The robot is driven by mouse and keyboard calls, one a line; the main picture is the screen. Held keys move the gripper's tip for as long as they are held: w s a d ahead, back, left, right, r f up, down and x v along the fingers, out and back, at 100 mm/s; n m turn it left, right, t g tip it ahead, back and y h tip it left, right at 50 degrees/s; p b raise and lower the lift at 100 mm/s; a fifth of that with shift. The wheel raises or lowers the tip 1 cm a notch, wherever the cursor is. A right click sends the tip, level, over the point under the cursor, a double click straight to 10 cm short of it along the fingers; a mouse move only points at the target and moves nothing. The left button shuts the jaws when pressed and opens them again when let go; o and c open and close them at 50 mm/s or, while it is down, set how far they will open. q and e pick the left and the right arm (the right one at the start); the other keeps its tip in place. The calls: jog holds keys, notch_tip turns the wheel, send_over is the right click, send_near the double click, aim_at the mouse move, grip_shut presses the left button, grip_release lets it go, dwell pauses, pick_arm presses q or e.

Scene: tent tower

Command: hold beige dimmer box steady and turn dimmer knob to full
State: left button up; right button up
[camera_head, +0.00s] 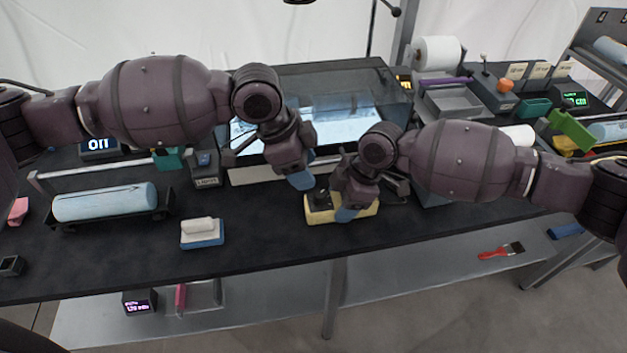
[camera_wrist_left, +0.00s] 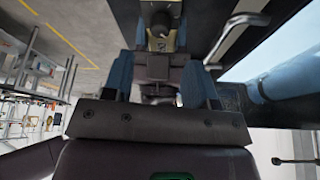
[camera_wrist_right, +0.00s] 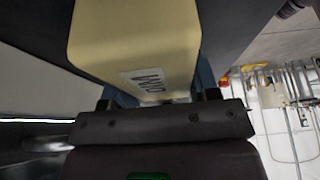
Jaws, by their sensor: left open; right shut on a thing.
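The beige dimmer box (camera_head: 318,216) sits near the front of the black bench, its dark knob (camera_head: 321,197) on top. My right gripper (camera_head: 346,212) is shut on the box; in the right wrist view the box (camera_wrist_right: 130,38) fills the space between the fingers, a label on its face. My left gripper (camera_head: 300,181) is open just above and left of the box. In the left wrist view the knob (camera_wrist_left: 160,27) and part of the beige box (camera_wrist_left: 165,45) lie ahead, between and beyond the blue fingers, apart from them. The knob's setting is not readable.
A lit glass-walled tank (camera_head: 345,118) stands behind the box. A pale blue roll (camera_head: 105,202) on a dark cradle and a white-and-blue block (camera_head: 202,233) lie to the left. The bench's front edge is close, with a lower grey shelf (camera_head: 235,310) below.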

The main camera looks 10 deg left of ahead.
pick_arm(q)
jog(key=v, duration=0.4)
jog(key=shift+a+r, duration=0.15)
jog(key=shift+r, duration=0.15)
jog(key=shift+o, duration=0.2)
